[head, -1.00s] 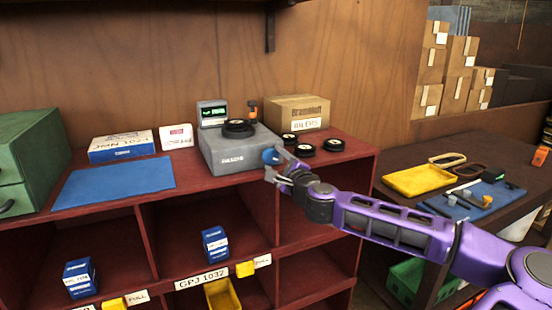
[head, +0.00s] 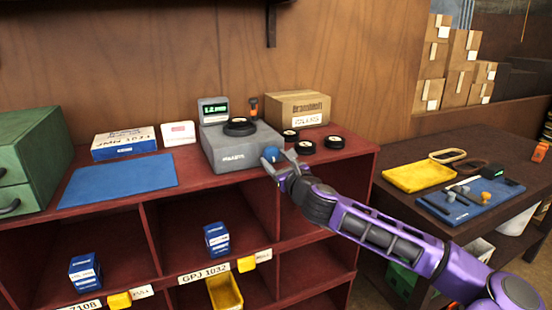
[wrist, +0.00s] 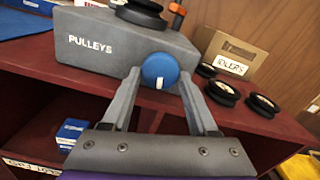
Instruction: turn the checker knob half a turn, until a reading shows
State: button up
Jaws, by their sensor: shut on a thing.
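The grey checker (head: 240,149), lettered PULLEYS in the wrist view (wrist: 100,43), stands on top of the red shelf. A black pulley (head: 239,127) lies on it. Its blue knob (head: 271,155) is on the front right; in the wrist view the knob (wrist: 160,68) shows a white mark at its lower edge. My gripper (head: 277,159) is shut on the knob, one finger on each side. The small display (head: 215,108) behind the pulley shows lit green characters that look like a number starting with 1; the rest is too small to read surely.
Several black pulleys (head: 305,147) and an IDLERS box (head: 298,109) stand right of the checker. A blue mat (head: 118,184) lies clear at left. A side table at right bears a yellow tray (head: 410,178) and a blue mat with tools (head: 470,200).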

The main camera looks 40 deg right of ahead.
jog(key=shift+m, duration=0.5)
jog(key=o, duration=1.4)
jog(key=shift+c, duration=0.2)
jog(key=b+v, duration=0.8)
jog(key=v, duration=0.9)
jog(key=shift+s, duration=0.25)
